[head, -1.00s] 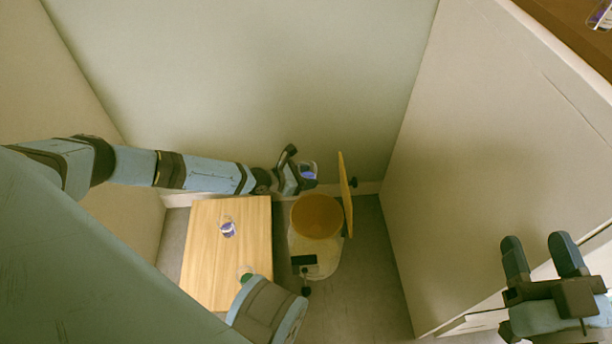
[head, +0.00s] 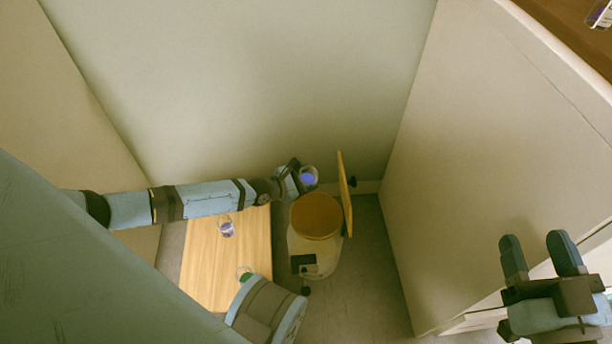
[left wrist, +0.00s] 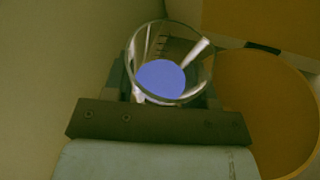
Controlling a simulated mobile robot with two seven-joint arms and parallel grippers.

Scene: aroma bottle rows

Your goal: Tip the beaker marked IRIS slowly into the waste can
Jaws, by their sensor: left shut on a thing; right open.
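My left gripper (head: 292,177) is shut on a clear beaker (head: 308,176) with blue-violet liquid in it. The beaker also shows in the left wrist view (left wrist: 163,80), its mouth facing the camera and the liquid inside. No marking on it is readable. In the head view it is just above and behind the waste can (head: 316,218), near the can's upper left rim. The can is round and open with an orange-brown inside; its raised lid (head: 345,192) stands at its right. My right gripper (head: 543,262) is open and empty at the far right.
A wooden table (head: 200,268) stands left of the can. On it are a beaker with purple liquid (head: 227,230) and a green one (head: 245,274), partly hidden by my arm. Walls enclose the space at the back and both sides. A brown surface (head: 575,35) is at the top right.

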